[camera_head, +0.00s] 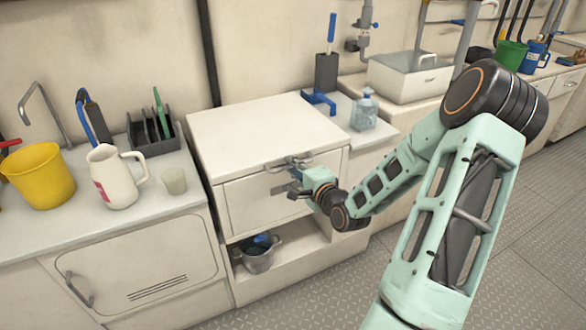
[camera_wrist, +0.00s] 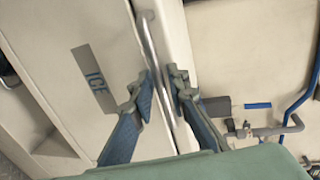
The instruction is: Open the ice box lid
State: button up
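The white ice box (camera_head: 265,197) stands in the middle of the head view, its broad flat lid (camera_head: 262,125) lying level and closed. A metal bar handle (camera_head: 285,162) is at the lid's front edge. In the wrist view the handle (camera_wrist: 150,38) runs downward between my fingers, beside the front panel with its ICE label (camera_wrist: 95,80). My gripper (camera_head: 294,184) is in front of the box, just below the handle. In the wrist view my gripper (camera_wrist: 164,88) is open, its fingertips apart on either side of the bar. Whether either finger touches it, I cannot tell.
Left of the box, a counter holds a yellow bucket (camera_head: 40,176), a white jug (camera_head: 114,177), a cup (camera_head: 174,181) and a dark rack (camera_head: 152,135). A clear bottle (camera_head: 364,110) stands to the right. A pot (camera_head: 258,258) sits in the open niche below. The lid top is bare.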

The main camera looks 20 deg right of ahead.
jog(key=shift+w, duration=0.2)
jog(key=shift+c, duration=0.3)
grip_shut()
